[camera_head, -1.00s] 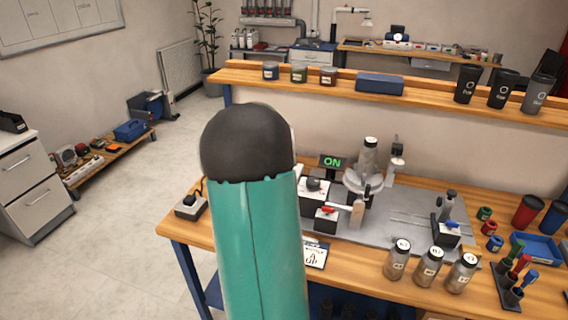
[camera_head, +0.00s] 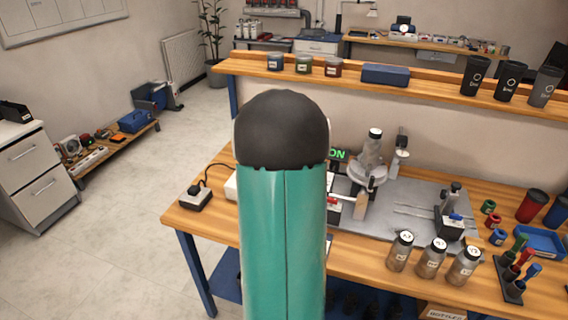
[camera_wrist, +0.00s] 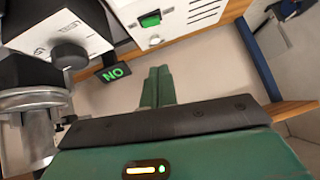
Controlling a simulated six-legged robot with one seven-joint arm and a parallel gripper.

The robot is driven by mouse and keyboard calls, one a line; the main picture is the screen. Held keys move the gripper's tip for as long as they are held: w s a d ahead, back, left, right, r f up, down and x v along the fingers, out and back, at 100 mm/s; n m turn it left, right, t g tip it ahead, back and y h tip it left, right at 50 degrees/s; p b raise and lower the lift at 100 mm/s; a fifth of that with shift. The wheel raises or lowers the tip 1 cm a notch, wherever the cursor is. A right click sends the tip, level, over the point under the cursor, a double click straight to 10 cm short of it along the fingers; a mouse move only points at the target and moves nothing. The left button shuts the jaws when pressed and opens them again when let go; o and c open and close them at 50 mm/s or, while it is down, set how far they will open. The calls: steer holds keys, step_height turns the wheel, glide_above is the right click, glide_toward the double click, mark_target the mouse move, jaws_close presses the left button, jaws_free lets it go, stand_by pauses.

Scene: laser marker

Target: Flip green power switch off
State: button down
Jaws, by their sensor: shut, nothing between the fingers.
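The green power switch (camera_wrist: 150,20) is a small lit rectangle on a white box (camera_wrist: 178,14) at the top of the wrist view. My gripper (camera_wrist: 158,70) has two green fingers close together, shut and empty. In the wrist view its tips lie below the switch and do not touch it, with a gap between them. A black sign with green letters (camera_wrist: 114,73), reading ON upside down, is left of the fingertips. In the head view my arm hides the gripper, the switch and most of the white box (camera_head: 231,187); the sign (camera_head: 339,154) partly shows.
The marking machine with its round metal fixture (camera_head: 367,175) stands beside the sign; it is close on the left in the wrist view (camera_wrist: 33,100). Bottles (camera_head: 432,258) stand at the bench front. A wooden shelf (camera_head: 420,97) runs behind. A black power block (camera_head: 195,199) sits left.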

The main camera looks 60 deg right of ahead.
steer(key=x, duration=1)
steer(key=shift+f, duration=0.15)
steer(key=shift+w+a+f, duration=0.1)
steer(key=shift+w+f, duration=0.05)
steer(key=shift+f, duration=0.45)
steer(key=shift+w+f, duration=0.1)
steer(key=shift+f, duration=1.2)
steer(key=shift+w+f, duration=0.1)
